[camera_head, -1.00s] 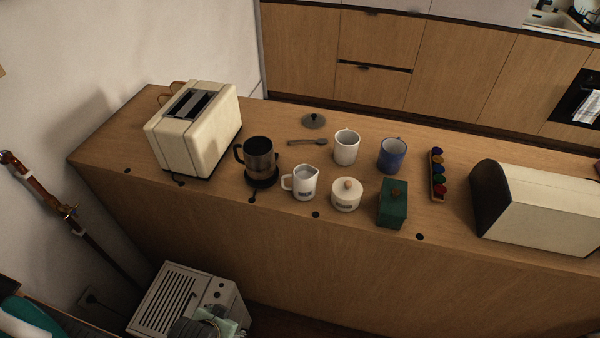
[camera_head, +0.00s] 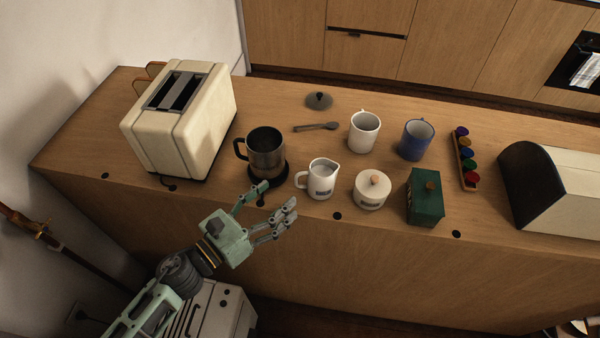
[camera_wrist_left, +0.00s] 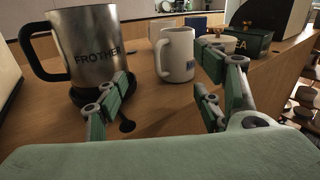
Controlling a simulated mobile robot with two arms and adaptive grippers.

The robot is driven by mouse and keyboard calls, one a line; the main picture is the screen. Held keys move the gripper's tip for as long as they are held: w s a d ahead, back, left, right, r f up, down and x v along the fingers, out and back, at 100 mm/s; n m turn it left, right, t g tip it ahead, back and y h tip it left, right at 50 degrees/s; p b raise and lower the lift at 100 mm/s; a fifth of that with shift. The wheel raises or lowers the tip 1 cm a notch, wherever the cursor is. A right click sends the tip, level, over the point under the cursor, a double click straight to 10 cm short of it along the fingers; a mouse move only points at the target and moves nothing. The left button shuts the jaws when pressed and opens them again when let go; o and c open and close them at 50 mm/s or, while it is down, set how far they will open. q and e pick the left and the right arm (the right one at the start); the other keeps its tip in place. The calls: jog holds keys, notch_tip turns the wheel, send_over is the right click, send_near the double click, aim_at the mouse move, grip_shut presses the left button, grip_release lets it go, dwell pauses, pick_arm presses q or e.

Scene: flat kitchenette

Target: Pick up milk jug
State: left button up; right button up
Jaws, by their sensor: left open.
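The milk jug (camera_head: 321,180) is a small white pitcher with its handle on the left, standing upright near the front edge of the counter. It also shows in the left wrist view (camera_wrist_left: 178,56), beyond and between my fingers, with its handle on the left. My left gripper (camera_head: 277,197) is open and empty, in front of the jug and slightly to its left, apart from it. The gripper also shows in the wrist view (camera_wrist_left: 165,95). My right gripper is not in view.
A metal frother (camera_head: 265,155) stands close left of the jug, with a toaster (camera_head: 185,120) farther left. A lidded white sugar pot (camera_head: 371,191) and a green tea box (camera_head: 425,200) stand to the right. White (camera_head: 364,133) and blue (camera_head: 415,140) mugs are behind.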

aim_at(309, 179)
pick_arm(q)
jog(key=shift+d+f+m+g, duration=0.2)
jog(key=shift+d+m+g, duration=0.15)
jog(key=shift+m, duration=0.25)
jog(key=shift+w+d+r+p, duration=0.1)
jog(key=shift+d+r+p, duration=0.15)
jog(key=shift+d, duration=0.35)
jog(key=shift+w+d+r+p, duration=0.15)
jog(key=shift+d+p, duration=0.1)
jog(key=shift+d, duration=0.35)
jog(key=shift+r+p+x, duration=0.25)
jog(key=shift+p+x, duration=0.35)
jog(key=shift+x, duration=1.65)
jog(key=shift+w+d+f, duration=0.2)
jog(key=shift+w, duration=0.1)
jog(key=shift+a, duration=0.1)
jog(key=c, duration=1.5)
grip_shut()
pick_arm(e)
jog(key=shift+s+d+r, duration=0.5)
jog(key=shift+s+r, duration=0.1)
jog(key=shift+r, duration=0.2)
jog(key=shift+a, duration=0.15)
